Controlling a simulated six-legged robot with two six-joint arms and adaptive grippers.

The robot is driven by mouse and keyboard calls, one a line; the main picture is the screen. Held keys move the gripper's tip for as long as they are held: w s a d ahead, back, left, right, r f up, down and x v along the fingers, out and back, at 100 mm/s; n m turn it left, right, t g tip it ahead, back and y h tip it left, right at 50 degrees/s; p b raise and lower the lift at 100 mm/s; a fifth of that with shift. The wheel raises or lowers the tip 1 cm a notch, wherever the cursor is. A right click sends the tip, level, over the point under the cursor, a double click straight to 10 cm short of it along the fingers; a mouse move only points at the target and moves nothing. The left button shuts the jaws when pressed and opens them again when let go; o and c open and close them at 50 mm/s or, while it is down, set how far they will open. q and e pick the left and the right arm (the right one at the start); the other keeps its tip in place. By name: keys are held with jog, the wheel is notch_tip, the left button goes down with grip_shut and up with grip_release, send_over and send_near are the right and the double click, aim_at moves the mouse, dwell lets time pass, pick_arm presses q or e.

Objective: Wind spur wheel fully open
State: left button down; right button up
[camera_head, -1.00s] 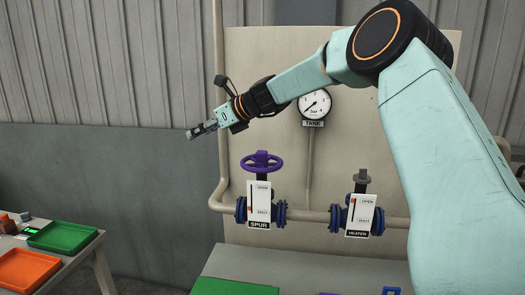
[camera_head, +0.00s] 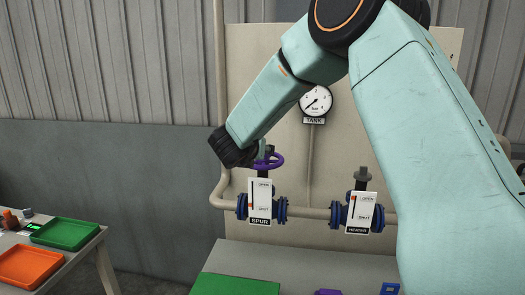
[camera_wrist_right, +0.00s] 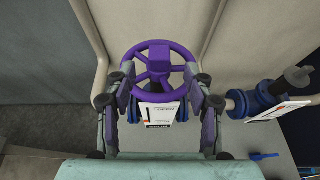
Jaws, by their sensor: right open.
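The purple spur wheel (camera_head: 274,162) sits on top of the left valve, partly hidden behind my right arm in the head view. The white SPUR plate (camera_head: 260,201) below it carries OPEN above SHUT and a small red mark, too small to read exactly. In the right wrist view the wheel (camera_wrist_right: 186,56) lies flat ahead, with its hub and spokes showing. My right gripper (camera_wrist_right: 160,80) is open, its fingers spread to either side of the wheel's near part; I cannot tell whether they touch it. In the head view its fingers are hidden. My left gripper is out of view.
The HEATER valve (camera_head: 361,212) with a grey top stands to the right on the same pipe. A TANK gauge (camera_head: 316,101) is on the panel above. A side table with a green tray (camera_head: 66,234) and an orange tray (camera_head: 30,266) is at the left.

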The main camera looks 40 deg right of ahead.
jog(key=shift+w+d+f, duration=0.15)
jog(key=shift+w+d, duration=0.05)
jog(key=shift+w, duration=0.05)
jog(key=p+x, duration=0.1)
jog(key=x, duration=0.5)
jog(key=shift+d+f+p, duration=0.1)
jog(key=shift+d+p, duration=0.1)
jog(key=shift+p, duration=0.2)
jog(key=shift+w+d+f, duration=0.15)
jog(key=shift+w+d, duration=0.05)
jog(key=shift+w, duration=0.05)
jog(key=shift+d, duration=0.15)
jog(key=c, duration=0.4)
jog(key=shift+f, duration=0.1)
grip_shut()
